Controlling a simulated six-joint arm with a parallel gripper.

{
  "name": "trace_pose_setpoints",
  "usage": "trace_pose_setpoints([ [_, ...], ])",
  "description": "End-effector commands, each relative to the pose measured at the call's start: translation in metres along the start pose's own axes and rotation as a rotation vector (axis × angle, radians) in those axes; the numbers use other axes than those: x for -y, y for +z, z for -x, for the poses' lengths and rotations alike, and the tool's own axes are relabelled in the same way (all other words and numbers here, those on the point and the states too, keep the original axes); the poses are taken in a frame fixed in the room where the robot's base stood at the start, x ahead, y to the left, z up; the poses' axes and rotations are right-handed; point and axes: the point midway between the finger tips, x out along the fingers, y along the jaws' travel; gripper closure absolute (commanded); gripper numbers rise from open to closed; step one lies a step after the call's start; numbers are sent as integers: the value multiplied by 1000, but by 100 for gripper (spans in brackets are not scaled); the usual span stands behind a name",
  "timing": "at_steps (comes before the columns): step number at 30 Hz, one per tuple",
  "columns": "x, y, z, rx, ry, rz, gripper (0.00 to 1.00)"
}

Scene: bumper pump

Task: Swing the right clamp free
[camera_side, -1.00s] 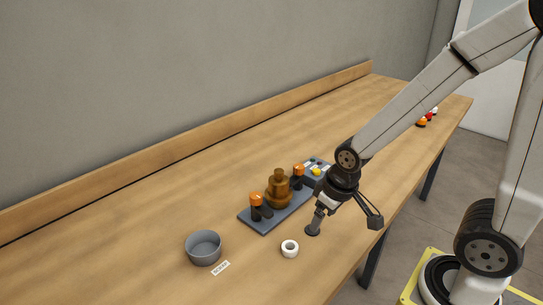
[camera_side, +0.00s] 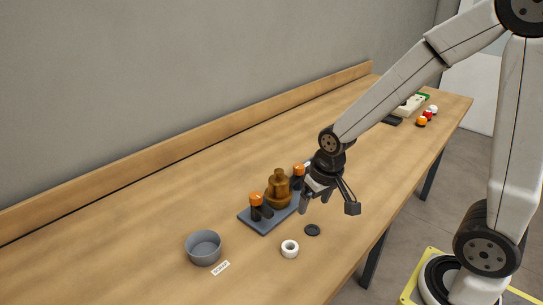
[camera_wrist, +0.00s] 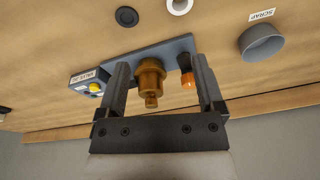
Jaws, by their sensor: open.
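A grey base plate (camera_side: 264,228) carries a brown stepped pump body (camera_side: 278,190) between two dark clamps with orange tops. The left clamp (camera_side: 256,203) is clear in the side view. The right clamp (camera_side: 298,171) is partly hidden beside my gripper (camera_side: 314,202). In the wrist view, the pump body (camera_wrist: 151,78) lies between my open, empty fingers (camera_wrist: 160,66). The clamp nearer the bowl (camera_wrist: 187,72) shows just inside the right finger. The other clamp is not visible there, apparently behind the left finger. I cannot tell whether either finger touches anything.
A dark disc (camera_side: 312,230) and a white ring (camera_side: 290,249) lie in front of the plate. A grey bowl (camera_side: 204,247) stands left by a SCRAP label (camera_side: 220,268). A box with a yellow button (camera_wrist: 97,87) adjoins the plate. The table's left side is clear.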

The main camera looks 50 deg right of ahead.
Motion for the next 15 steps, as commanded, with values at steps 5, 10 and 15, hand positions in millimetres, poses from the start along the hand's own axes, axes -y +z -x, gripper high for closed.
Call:
trace_pose_setpoints([
  [5, -12, -45, -3, 28, 19, -250, 14],
  [10, -28, -86, -7, 55, 42, -504, 14],
  [15, -49, -124, -12, 78, 69, -759, 14],
])
